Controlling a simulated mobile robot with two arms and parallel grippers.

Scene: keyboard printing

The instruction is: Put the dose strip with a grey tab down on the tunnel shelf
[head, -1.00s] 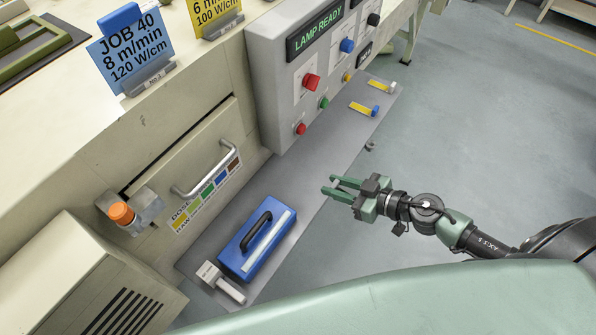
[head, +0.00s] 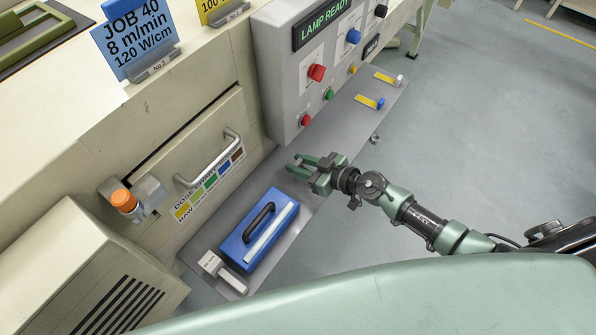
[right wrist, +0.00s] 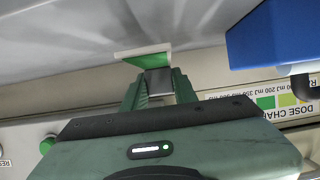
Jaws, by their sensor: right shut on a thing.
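My right gripper (head: 303,163) is over the grey shelf (head: 322,150) along the front of the machine, to the right of a blue case. In the right wrist view it is shut on the grey tab (right wrist: 158,82) of the dose strip (right wrist: 146,57), which shows a white edge and a green face. The strip is close to the grey shelf surface (right wrist: 90,30); I cannot tell whether it touches. In the head view the strip is too small to make out. My left gripper is not in view.
The blue case (head: 262,240) with a black handle and a grey-handled tool (head: 222,272) lie at the shelf's near end. Two yellow strips, with a blue tab (head: 369,101) and a white tab (head: 387,78), lie farther back. The control box (head: 290,75) borders the shelf.

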